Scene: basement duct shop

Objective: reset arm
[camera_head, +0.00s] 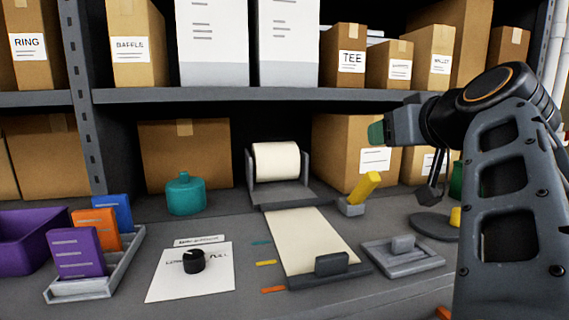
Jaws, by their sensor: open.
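My arm rises at the right side of the view and bends over to the left at its top.
The grey bench (225,222) holds a purple bin (30,240), a card rack (98,283), a teal jar (185,195), a white sheet with a black knob (194,261), a paper roll (276,162) and a yellow block (364,187). A shelf (250,97) with boxes runs above.

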